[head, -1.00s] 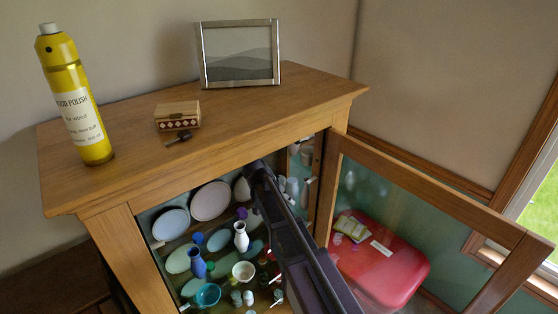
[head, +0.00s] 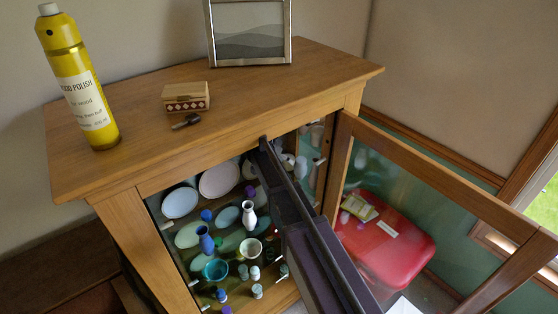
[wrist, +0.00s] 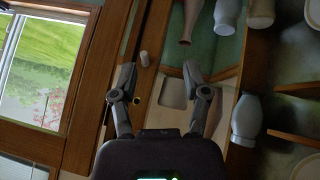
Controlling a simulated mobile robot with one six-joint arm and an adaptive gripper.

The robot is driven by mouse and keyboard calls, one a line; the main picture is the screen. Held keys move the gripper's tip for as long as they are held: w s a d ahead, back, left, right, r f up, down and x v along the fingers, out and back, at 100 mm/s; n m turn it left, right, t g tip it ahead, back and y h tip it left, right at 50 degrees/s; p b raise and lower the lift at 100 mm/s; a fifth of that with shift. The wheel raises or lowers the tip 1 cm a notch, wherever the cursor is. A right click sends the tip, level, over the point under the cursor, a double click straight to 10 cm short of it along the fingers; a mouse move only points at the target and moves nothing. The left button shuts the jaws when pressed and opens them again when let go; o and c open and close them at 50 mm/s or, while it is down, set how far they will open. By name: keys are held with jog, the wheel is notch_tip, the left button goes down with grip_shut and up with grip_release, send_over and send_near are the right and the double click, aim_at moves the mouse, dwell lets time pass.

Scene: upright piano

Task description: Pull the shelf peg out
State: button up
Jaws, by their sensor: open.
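A small pale shelf peg (wrist: 145,58) sticks out from the wooden upright in the wrist view. It lies just beyond my fingertips, nearer the left one, with no contact visible. My gripper (wrist: 158,73) is open and empty, its two dark fingers spread. A small pale peg (head: 318,160) also shows on the right inner side of the cabinet in the head view; I cannot tell whether it is the same one. In the head view my arm reaches into the open cabinet, and the fingers cannot be made out there.
The glass door (head: 440,185) stands open to the right, with a red box (head: 405,255) behind its glass. Vases (head: 249,216), plates (head: 181,203) and bowls (head: 215,270) crowd the cabinet. A polish can (head: 88,95), small box (head: 186,96) and picture frame (head: 250,45) stand on top.

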send_near(322, 160)
jog(key=x, duration=0.4)
jog(key=shift+w+b+x, duration=0.2)
jog(key=shift+b+x, duration=1.8)
jog(key=shift+x, duration=0.3)
grip_shut()
